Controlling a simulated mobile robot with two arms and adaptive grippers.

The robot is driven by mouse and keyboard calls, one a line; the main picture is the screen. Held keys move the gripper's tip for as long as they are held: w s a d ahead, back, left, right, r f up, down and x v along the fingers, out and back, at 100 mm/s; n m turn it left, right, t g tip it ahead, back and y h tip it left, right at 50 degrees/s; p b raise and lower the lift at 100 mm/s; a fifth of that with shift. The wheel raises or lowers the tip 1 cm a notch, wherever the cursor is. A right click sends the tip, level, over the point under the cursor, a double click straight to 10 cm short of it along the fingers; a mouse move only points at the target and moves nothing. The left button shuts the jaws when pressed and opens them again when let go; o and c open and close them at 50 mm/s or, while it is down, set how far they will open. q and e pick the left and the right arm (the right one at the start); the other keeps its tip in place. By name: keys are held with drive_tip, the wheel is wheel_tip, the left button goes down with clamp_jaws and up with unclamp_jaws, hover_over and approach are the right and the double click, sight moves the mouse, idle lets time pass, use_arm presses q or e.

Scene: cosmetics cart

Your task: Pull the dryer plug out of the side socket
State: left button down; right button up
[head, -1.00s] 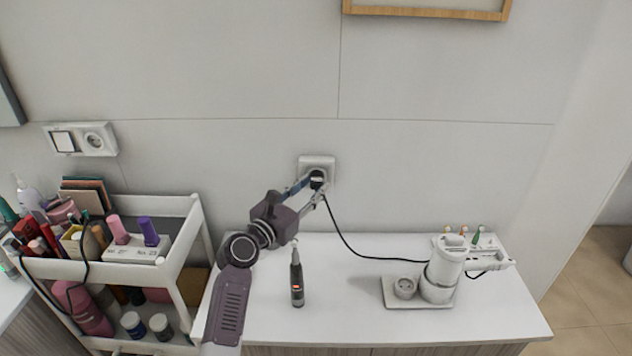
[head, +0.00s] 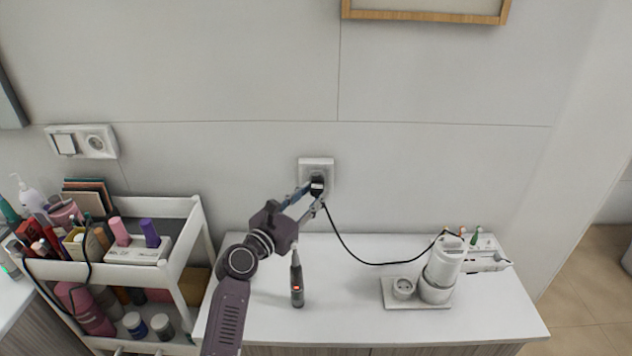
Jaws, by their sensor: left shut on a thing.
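The white wall socket (head: 316,165) is on the wall above the middle of the white counter. My left gripper (head: 314,190) is shut on the black plug (head: 317,187), in front of the lower part of the socket plate. The fingers and plug hide the socket's lower face, so I cannot tell whether the pins are in it. The black cord (head: 345,244) hangs from the plug and runs along the counter to the white dryer (head: 443,267), which stands upright on a white base at the right. My right gripper is not in view.
A black trimmer (head: 297,282) stands on the counter beside my left arm. The middle of the counter is clear.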

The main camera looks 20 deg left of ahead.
use_arm(q)
drive_tip(key=s, duration=0.1)
drive_tip(key=s+p, duration=0.1)
drive_tip(key=s, duration=0.1)
drive_tip(key=shift+s+d, duration=0.1)
drive_tip(key=shift+d, duration=0.3)
idle(0.3)
idle(0.4)
